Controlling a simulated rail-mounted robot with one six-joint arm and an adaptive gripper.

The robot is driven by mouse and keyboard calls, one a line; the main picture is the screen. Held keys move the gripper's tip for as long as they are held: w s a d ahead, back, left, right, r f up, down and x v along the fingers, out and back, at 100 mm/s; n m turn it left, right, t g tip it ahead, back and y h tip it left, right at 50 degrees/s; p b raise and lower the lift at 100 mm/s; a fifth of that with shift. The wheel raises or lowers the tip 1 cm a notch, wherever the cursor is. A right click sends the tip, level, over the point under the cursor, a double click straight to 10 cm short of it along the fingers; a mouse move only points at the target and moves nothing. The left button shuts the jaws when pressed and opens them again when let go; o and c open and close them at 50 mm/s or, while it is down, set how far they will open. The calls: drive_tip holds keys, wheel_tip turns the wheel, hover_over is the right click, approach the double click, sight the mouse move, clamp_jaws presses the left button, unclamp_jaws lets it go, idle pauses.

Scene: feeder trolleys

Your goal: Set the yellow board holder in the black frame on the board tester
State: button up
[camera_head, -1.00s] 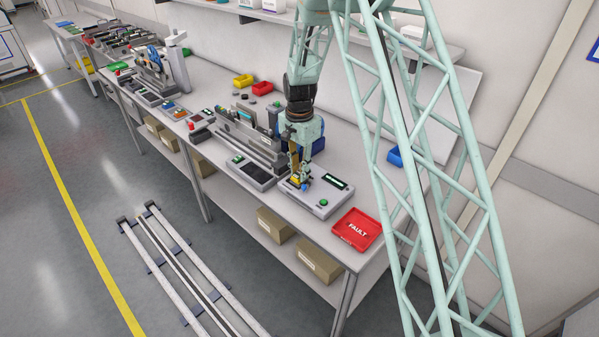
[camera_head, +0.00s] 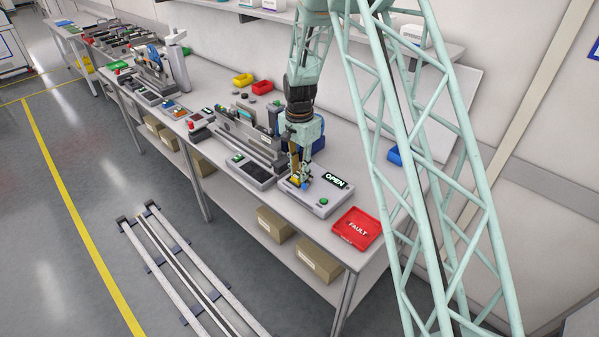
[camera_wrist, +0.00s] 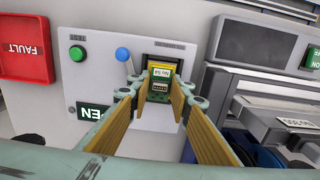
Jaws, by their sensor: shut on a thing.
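My gripper (camera_wrist: 161,96) is shut on the holder, one finger at each side. I cannot tell whether the holder is fully seated. In the head view my gripper (camera_head: 296,180) is low over the left part of the tester (camera_head: 321,208). The tester's display (camera_head: 336,182) reads OPEN. A green button (camera_wrist: 77,53) and a blue-knobbed lever (camera_wrist: 123,55) stand beside the frame.
A red FAULT tray (camera_head: 357,228) lies right of the tester in the head view. A grey machine (camera_head: 250,170) with a rail stands close on the left. A blue bin (camera_head: 395,156) is at the back right.

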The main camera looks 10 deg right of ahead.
drive_tip(key=o, duration=1)
drive_tip(key=shift+c, duration=0.2)
drive_tip(key=shift+r, duration=0.1)
wheel_tip(320, 180, up, 12)
idle(0.7)
